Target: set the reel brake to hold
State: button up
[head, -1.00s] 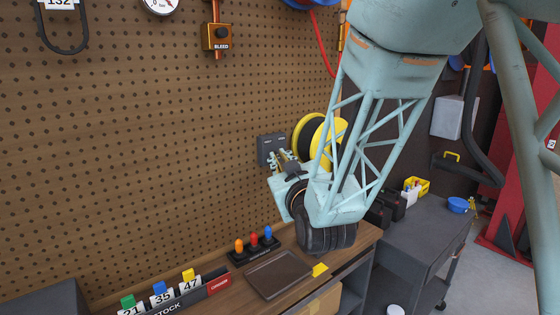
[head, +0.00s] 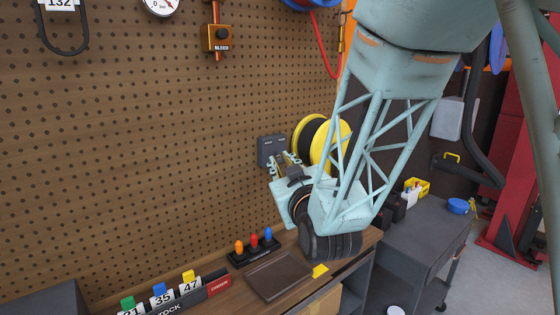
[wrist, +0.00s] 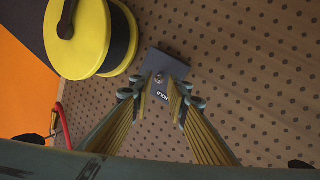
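The yellow-and-black reel (head: 335,142) is on the pegboard wall; it also fills the upper left of the wrist view (wrist: 85,40). Beside it is a grey bracket plate (head: 272,143), seen in the wrist view (wrist: 165,62) with a small round metal part and a dark label reading HOLD (wrist: 161,95). My gripper (head: 284,163) is in front of the plate. In the wrist view its two fingers (wrist: 159,95) are apart, one on each side of the label, with nothing visibly clamped. A brake lever cannot be made out clearly, nor whether the fingertips touch anything.
Below is a workbench with a dark tray (head: 276,275), a block of coloured knobs (head: 254,245) and numbered stock cards (head: 165,298). A BLEED box (head: 217,38) hangs higher on the pegboard. A grey cart (head: 415,240) stands right of the bench.

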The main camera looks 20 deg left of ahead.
jog(key=shift+v, duration=2.8)
